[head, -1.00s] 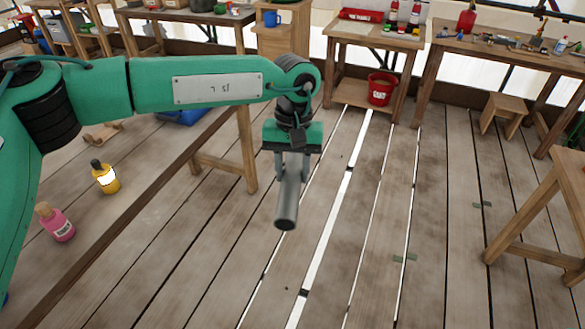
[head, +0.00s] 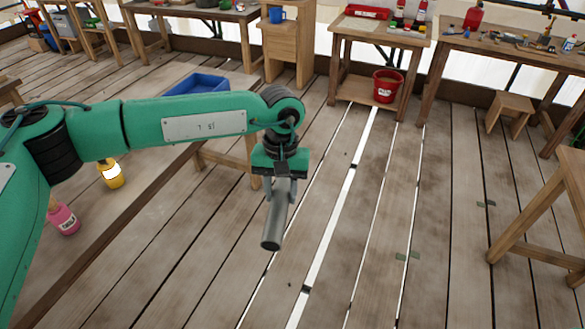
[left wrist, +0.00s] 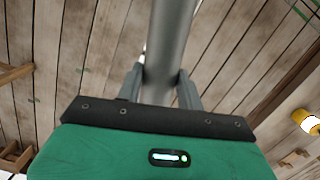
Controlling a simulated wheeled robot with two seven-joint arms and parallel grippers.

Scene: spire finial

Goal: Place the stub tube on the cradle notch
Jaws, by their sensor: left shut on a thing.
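The stub tube (head: 273,225) is a short grey metal cylinder. My left gripper (head: 279,192) is shut on it and holds it above the plank floor, tilted, its free end pointing down toward me. In the left wrist view the tube (left wrist: 169,45) runs up between the two fingers of the gripper (left wrist: 161,85), which press on its sides. I cannot make out the cradle notch in either view. My right gripper is not in view.
A wooden bench at left carries a yellow bottle (head: 111,174), a pink bottle (head: 64,218) and a blue tray (head: 200,84). A red bucket (head: 386,86) sits on a table's lower shelf. A wooden stand (head: 545,220) is at right. The middle floor is open.

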